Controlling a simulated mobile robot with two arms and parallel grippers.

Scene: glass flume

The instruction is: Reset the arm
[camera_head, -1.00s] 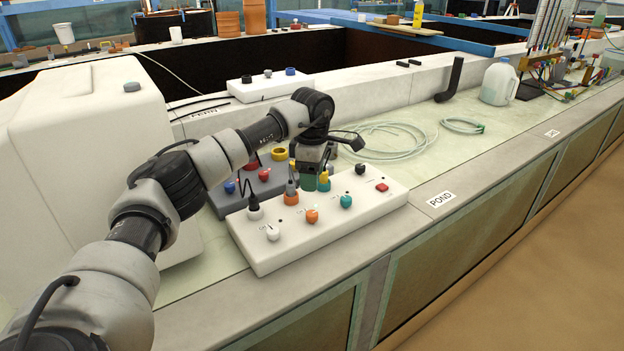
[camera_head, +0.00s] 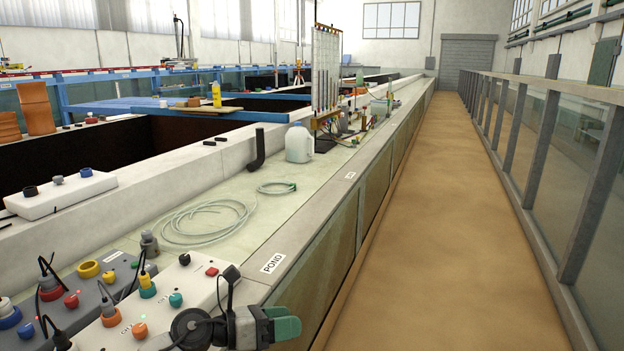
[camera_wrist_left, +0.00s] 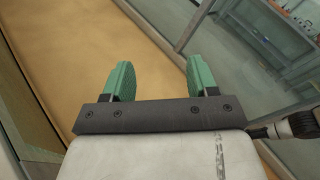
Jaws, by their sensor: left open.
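My left gripper (camera_head: 284,326) shows at the bottom middle of the head view, beside the bench edge and over the front corner of the white control box. Its green fingers (camera_wrist_left: 158,82) are spread apart and empty in the left wrist view, with only the brown floor between them. My left wrist hides part of the white control box (camera_head: 205,287). My right gripper is in neither view.
A grey control box (camera_head: 97,283), coiled clear tubing (camera_head: 207,222) and a white jug (camera_head: 299,143) stand on the bench. The aisle floor (camera_head: 450,220) is clear, with a glass railing (camera_head: 545,150) on its right.

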